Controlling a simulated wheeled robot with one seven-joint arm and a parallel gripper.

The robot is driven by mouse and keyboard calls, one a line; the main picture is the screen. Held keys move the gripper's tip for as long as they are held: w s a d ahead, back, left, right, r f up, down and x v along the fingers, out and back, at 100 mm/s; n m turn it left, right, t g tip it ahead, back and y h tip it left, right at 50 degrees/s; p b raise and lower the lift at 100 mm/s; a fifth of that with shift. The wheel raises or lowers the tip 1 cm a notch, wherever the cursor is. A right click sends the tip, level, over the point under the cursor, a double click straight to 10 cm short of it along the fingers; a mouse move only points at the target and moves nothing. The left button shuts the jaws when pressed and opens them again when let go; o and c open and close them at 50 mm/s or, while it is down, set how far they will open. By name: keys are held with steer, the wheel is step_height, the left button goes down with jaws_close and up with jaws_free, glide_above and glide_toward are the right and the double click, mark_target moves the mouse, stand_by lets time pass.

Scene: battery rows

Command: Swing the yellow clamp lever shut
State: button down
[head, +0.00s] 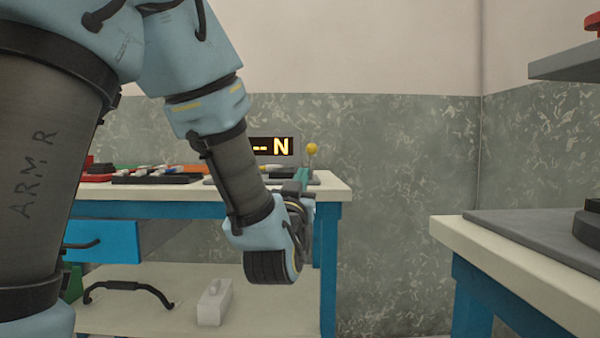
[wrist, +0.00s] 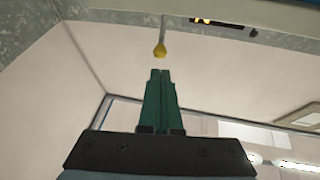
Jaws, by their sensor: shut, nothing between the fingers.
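The yellow clamp lever shows as a yellow ball knob (head: 312,148) on a thin upright rod at the right end of the workbench. In the wrist view the yellow knob (wrist: 160,51) hangs on its pale rod just beyond my fingertips, with a small gap showing. My gripper (head: 302,172) is in front of the bench's right end, its teal fingers pointing up near the lever. In the wrist view my gripper (wrist: 160,72) is shut, fingers together and empty. The clamp's base is mostly hidden behind my arm and gripper.
The workbench (head: 330,184) has a pale top and blue legs, with a black tray (head: 155,178) on its left. Another bench (head: 452,228) is at right, with open floor between.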

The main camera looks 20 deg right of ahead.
mark_target(310, 146)
steer(key=p+x, duration=0.4)
steer(key=x, duration=0.3)
steer(key=shift+w+d+r, duration=0.15)
steer(key=shift+w+r, duration=0.1)
steer(key=shift+r, duration=0.1)
steer(key=shift+w+d+r+p, duration=0.1)
steer(key=shift+w+d+p, duration=0.3)
steer(key=shift+w, duration=0.1)
steer(key=shift+r, duration=0.1)
